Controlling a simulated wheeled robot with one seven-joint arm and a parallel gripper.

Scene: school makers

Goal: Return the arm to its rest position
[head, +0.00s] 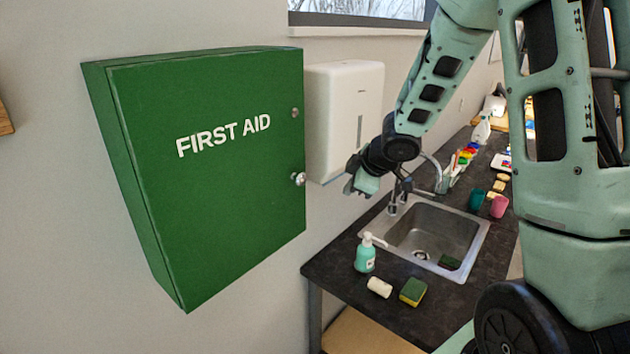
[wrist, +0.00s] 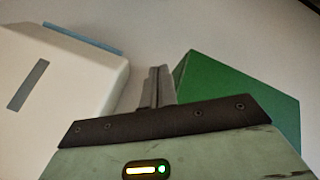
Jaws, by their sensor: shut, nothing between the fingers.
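My gripper (head: 350,187) hangs at the end of my green arm, just right of the first aid cabinet's knob and in front of the lower part of the white dispenser. In the wrist view its fingers (wrist: 158,86) are together with nothing between them. The green first aid cabinet (head: 215,190) is on the wall with its door closed; a corner of it shows at the right of the wrist view (wrist: 240,100). I cannot tell whether the gripper touches anything.
The white dispenser (head: 345,100) is on the wall beside the cabinet. Below are the sink (head: 482,240), tap (head: 393,198), soap bottle (head: 365,255), sponge (head: 413,292) and white roll (head: 379,287) on the dark counter (head: 340,262). Cups, brushes and a spray bottle (head: 482,130) stand farther back.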

